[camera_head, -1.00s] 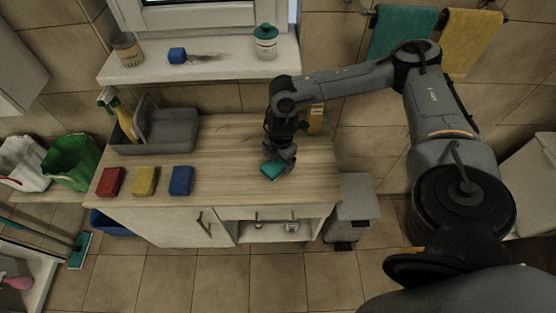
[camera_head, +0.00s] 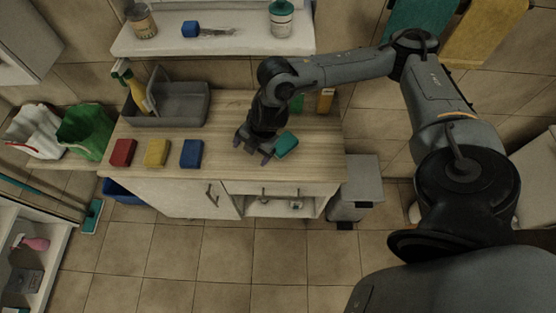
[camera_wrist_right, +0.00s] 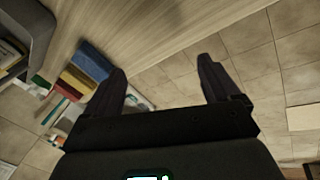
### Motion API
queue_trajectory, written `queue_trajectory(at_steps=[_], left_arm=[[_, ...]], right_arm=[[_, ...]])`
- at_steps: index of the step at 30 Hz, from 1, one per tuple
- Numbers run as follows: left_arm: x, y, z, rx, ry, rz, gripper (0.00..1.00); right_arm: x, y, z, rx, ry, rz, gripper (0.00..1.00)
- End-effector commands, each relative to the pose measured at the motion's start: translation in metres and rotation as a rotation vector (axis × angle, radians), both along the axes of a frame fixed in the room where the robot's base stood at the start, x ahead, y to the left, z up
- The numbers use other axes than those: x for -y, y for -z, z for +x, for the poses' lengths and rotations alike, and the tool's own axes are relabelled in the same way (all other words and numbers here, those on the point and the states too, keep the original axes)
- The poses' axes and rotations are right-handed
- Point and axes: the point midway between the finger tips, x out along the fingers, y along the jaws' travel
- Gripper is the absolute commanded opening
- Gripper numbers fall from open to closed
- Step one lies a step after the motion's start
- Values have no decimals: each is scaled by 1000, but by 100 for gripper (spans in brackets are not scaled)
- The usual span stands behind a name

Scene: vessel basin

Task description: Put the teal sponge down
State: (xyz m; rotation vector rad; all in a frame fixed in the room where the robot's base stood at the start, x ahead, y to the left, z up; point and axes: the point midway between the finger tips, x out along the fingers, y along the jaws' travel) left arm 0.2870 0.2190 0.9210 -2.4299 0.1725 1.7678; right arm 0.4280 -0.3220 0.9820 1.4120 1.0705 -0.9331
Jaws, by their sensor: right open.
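The teal sponge (camera_head: 286,145) lies on the wooden counter, right of the blue sponge (camera_head: 191,153). My right gripper (camera_head: 252,146) is just left of the teal sponge, low over the counter, with its fingers apart. In the right wrist view the gripper (camera_wrist_right: 165,82) is open with nothing between its fingers, and the teal sponge is out of that view. My left gripper is not in view.
Yellow (camera_head: 157,153) and red (camera_head: 123,152) sponges sit left of the blue one on the counter (camera_head: 225,170). A grey caddy (camera_head: 180,106) stands behind them with a spray bottle. The counter's front edge is close.

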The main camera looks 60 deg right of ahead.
Motion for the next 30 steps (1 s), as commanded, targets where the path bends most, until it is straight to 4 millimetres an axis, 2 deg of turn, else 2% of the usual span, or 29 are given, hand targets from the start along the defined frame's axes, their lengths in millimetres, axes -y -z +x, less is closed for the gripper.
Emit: queue_trajectory(at_steps=[1,3,6,9,12,14,16,20,24,27,30], left_arm=[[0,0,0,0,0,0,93],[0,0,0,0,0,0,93],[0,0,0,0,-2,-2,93],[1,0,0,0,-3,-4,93],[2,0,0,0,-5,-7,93],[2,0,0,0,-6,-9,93],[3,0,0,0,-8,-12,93],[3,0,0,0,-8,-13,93],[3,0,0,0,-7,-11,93],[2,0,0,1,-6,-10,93],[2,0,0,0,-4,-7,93]], right_arm=[[-45,12,1,43,-64,54,89],[-101,15,6,131,-112,135,89],[-172,10,6,241,-112,263,89],[-221,-4,3,326,-33,382,89],[-246,-19,0,375,120,479,89],[-247,-24,-2,382,243,519,89],[-238,-25,-6,369,404,543,89],[-201,-9,-26,285,720,532,89],[-156,21,-64,148,1014,466,89],[-131,40,-95,54,1168,415,89],[-115,52,-120,-16,1270,373,89]])
